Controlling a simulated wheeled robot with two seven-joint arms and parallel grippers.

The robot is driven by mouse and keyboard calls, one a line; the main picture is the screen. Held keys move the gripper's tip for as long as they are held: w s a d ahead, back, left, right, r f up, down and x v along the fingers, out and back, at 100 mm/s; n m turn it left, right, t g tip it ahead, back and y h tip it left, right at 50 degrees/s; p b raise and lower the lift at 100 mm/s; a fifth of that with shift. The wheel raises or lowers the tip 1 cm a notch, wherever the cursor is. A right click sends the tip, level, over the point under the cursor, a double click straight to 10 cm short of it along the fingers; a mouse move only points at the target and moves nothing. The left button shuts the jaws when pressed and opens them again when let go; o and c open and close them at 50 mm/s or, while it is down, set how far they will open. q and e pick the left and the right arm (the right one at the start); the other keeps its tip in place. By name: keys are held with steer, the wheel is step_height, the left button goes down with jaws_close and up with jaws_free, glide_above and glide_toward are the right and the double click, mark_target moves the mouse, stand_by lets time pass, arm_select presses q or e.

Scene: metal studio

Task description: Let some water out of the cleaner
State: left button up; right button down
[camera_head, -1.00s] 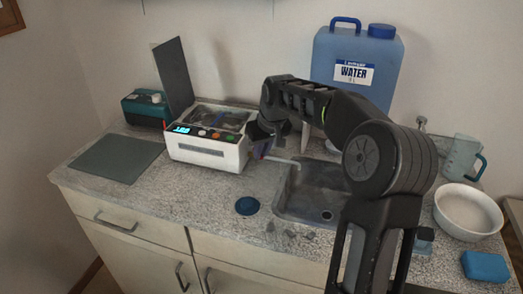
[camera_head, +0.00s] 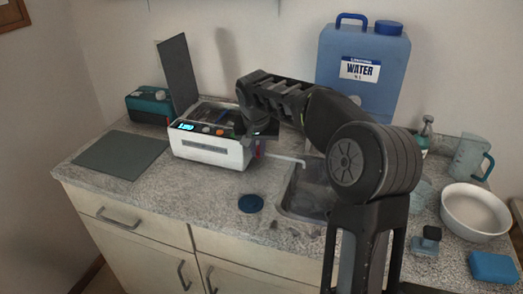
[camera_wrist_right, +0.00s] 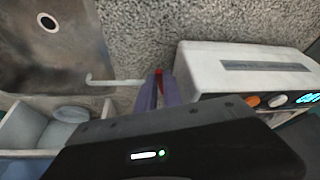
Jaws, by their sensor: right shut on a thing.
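The cleaner (camera_head: 208,150) is a white box with a lit display and several buttons, on the counter left of the sink. It also shows in the wrist view (camera_wrist_right: 240,72). A thin white drain pipe (camera_wrist_right: 112,82) runs from its side toward the sink (camera_wrist_right: 48,55); in the head view the pipe (camera_head: 286,158) ends over the basin edge. A small red valve handle (camera_wrist_right: 159,74) is at the cleaner's side. My right gripper (camera_wrist_right: 160,90) is shut on this handle, its purple fingers on either side. The gripper mostly hides the handle. My left gripper is out of view.
A blue water jug (camera_head: 362,75) stands behind my arm. A dark panel (camera_head: 178,76) leans behind the cleaner, a teal box (camera_head: 148,106) and dark mat (camera_head: 120,155) lie left. A blue disc (camera_head: 251,203) lies in front. A white bowl (camera_head: 475,211) stands right.

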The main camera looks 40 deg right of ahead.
steer(key=shift+w+a+m+h, duration=0.3)
steer(key=shift+m, duration=0.6)
steer(key=c, duration=1.5)
jaws_free()
steer(key=shift+r, duration=0.1)
